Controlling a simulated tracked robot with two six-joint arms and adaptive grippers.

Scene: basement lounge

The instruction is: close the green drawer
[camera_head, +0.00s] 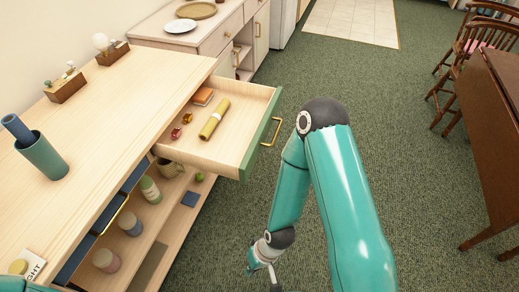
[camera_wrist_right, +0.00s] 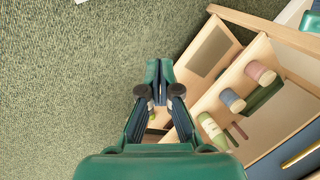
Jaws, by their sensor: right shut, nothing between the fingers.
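The green drawer (camera_head: 262,137) is pulled well out of the wooden cabinet in the head view. Its green front carries a brass handle (camera_head: 271,131) and faces right. Inside lie a yellow roll (camera_head: 214,119), small red items and an orange block. My right gripper (camera_head: 264,273) is low in front of the cabinet, apart from the drawer, below it in the picture. In the right wrist view my right gripper (camera_wrist_right: 159,80) is shut and empty, pointing past the open shelves. My left gripper is not in view.
The cabinet top (camera_head: 120,110) holds a green cup (camera_head: 42,156) and wooden caddies. A blue drawer (camera_head: 100,226) and shelves with several jars are below. A brown table (camera_head: 495,130) and chairs stand at right. Green carpet between is clear.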

